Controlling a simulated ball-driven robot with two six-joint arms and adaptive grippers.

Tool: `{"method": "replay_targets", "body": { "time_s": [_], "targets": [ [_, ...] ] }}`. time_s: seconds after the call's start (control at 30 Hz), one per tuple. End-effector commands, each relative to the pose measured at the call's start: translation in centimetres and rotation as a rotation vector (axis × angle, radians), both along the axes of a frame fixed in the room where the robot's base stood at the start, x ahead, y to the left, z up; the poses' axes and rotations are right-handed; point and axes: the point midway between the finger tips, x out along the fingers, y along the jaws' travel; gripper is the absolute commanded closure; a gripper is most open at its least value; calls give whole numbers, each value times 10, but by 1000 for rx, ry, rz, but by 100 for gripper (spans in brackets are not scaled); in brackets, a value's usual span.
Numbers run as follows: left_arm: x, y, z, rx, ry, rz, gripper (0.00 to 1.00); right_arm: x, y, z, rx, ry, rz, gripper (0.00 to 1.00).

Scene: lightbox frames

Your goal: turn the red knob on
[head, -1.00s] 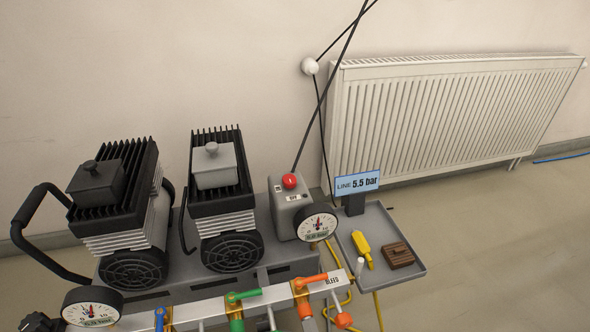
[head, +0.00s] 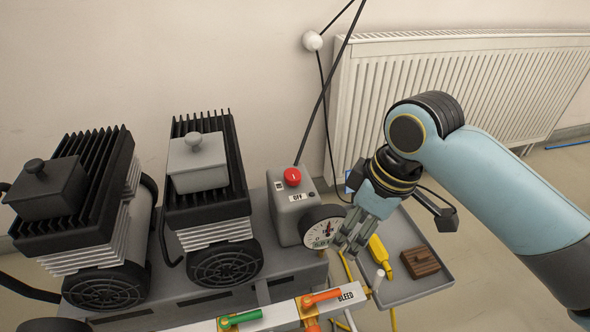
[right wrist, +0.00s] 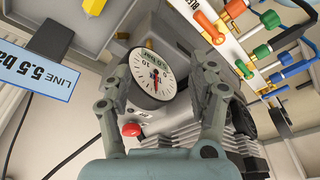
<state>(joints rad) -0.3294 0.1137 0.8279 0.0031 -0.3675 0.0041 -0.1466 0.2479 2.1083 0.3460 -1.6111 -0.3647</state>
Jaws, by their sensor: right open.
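The red knob (head: 292,177) sits on top of a grey switch box (head: 289,214) that carries an OFF label (head: 297,197). My right gripper (head: 348,243) is open, to the right of the box and below the knob in the head view, in front of a round gauge (head: 321,229). In the right wrist view the open fingers (right wrist: 162,78) frame the gauge (right wrist: 152,78). The red knob (right wrist: 131,129) shows there beside the left finger, apart from it. No contact with the knob is visible. My left gripper is out of view.
Two finned compressors (head: 80,205) stand left of the box. A pipe with coloured valve handles (head: 320,297) runs along the front. A grey tray (head: 424,281) on the right holds a yellow item (head: 381,256) and a brown block (head: 420,262). A radiator (head: 460,90) is behind.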

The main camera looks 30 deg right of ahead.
Motion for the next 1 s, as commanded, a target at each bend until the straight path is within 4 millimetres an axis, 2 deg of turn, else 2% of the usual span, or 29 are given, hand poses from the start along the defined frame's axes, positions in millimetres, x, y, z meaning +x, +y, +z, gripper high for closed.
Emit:
{"method": "replay_targets", "body": {
  "time_s": [0.03, 0.17, 0.3, 0.4, 0.5, 0.6, 0.73, 1.0],
  "targets": [
    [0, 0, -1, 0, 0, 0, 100, 17, -2, 8, 7, -14, 49, 40],
    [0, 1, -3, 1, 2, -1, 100, 59, -4, 35, 35, -43, 211, 40],
    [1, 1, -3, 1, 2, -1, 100, 111, -12, 74, 73, -88, 399, 40],
    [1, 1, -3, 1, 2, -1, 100, 132, -17, 96, 93, -114, 490, 40],
    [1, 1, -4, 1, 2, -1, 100, 142, -19, 106, 104, -127, 533, 40],
    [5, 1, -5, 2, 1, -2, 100, 145, -17, 101, 109, -130, 546, 40],
    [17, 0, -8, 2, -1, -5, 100, 148, -10, 80, 111, -128, 544, 40],
    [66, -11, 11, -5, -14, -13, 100, 155, 4, 41, 109, -128, 542, 40]
  ]
}}
